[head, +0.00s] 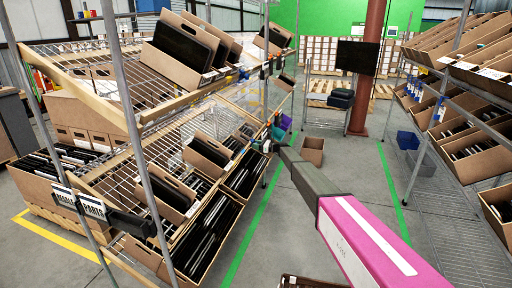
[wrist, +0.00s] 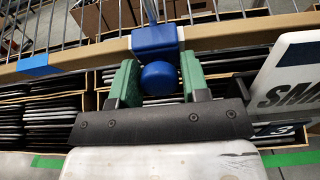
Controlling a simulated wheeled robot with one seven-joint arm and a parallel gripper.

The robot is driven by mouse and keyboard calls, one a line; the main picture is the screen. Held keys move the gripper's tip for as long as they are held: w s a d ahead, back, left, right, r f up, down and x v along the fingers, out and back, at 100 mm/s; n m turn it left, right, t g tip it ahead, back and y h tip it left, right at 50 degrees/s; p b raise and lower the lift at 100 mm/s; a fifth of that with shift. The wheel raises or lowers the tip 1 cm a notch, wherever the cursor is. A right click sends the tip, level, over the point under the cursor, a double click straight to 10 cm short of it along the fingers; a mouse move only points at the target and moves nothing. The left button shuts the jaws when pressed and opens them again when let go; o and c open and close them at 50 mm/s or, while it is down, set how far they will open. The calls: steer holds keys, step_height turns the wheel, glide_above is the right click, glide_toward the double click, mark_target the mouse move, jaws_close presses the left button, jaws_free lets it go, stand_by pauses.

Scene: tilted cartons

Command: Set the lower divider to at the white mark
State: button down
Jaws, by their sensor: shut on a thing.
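In the wrist view my gripper (wrist: 160,76) has its two green fingers on either side of a round blue knob (wrist: 160,79) and is shut on it. The knob sits on a blue block (wrist: 155,40) that straddles a wooden rail (wrist: 225,38). A thin upright rod rises from the block. A flat blue mark (wrist: 38,65) is on the rail to the left, apart from the block. In the head view my arm reaches to the lower shelf's far end, where the gripper is too small to read.
A white sign (wrist: 290,70) stands close to the right of my gripper in the wrist view. Dark cartons' contents (wrist: 50,125) lie below the rail. In the head view, tilted cartons (head: 206,152) fill the left rack, and a right-hand rack (head: 470,110) flanks the open aisle.

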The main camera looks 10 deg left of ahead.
steer(key=shift+w+d+r, duration=0.1)
steer(key=shift+w, duration=0.2)
steer(key=c, duration=0.7)
jaws_free()
steer(key=shift+c, duration=0.2)
steer(key=d, duration=1)
steer(key=shift+s+d, duration=0.4)
steer(key=s+d+f+n+h, duration=0.1)
steer(key=s+d+n+h, duration=0.5)
steer(key=s+d, duration=0.8)
steer(key=s+d+f+n+h, duration=0.1)
steer(key=s+d+n+h, duration=0.5)
steer(key=s+d, duration=0.8)
steer(key=s+d+f+n+g+h, duration=0.1)
steer(key=s+d+n+h, duration=0.5)
steer(key=s+d, duration=0.9)
steer(key=s, duration=1.7)
steer(key=shift+s+n, duration=0.4)
